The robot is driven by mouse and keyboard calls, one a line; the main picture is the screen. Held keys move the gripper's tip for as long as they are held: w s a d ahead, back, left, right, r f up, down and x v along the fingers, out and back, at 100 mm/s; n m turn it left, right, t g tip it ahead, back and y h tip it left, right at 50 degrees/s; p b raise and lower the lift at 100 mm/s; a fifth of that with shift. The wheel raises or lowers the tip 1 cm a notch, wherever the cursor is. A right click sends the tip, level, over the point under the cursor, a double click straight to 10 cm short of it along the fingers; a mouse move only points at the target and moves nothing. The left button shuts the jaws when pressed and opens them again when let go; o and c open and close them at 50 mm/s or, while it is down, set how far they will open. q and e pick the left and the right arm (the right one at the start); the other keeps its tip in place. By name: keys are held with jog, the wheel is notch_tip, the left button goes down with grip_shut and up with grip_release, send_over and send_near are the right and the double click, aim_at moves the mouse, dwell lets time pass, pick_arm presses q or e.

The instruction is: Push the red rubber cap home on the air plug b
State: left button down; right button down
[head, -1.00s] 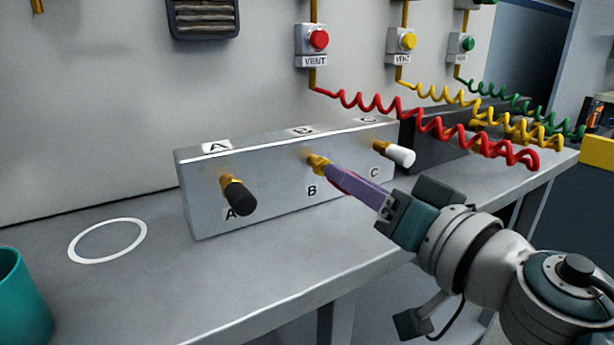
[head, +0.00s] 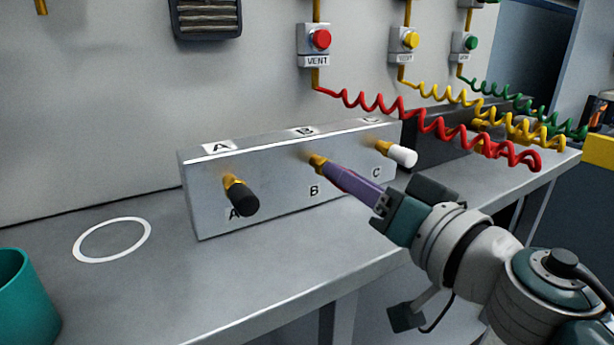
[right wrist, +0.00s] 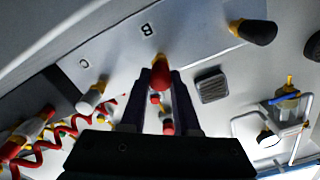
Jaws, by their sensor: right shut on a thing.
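The air plug B (head: 317,162) is a brass fitting on the front of the metal block (head: 215,190), above the letter B. My right gripper (head: 330,170) reaches it from the lower right, with purple fingers close to the brass. In the right wrist view, the red rubber cap (right wrist: 161,78) sits between the fingertips, which are shut on it. The brass of plug B (right wrist: 158,60) shows just past the cap, in line with it. In the head view the fingers hide most of the cap. How far it sits on the plug cannot be told. My left gripper is not in view.
Plug A carries a black cap (head: 241,197) and plug C a white cap (head: 402,155). Coiled red (head: 450,130), yellow and green hoses hang behind on the right. A teal cup (head: 22,300) stands at the left. The bench around the white ring (head: 112,240) is clear.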

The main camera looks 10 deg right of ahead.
jog(key=shift+w+a, duration=0.2)
jog(key=shift+w, duration=0.4)
dwell(0.3)
jog(key=c, duration=0.6)
grip_release()
jog(key=shift+o, duration=0.2)
jog(key=shift+s, duration=0.1)
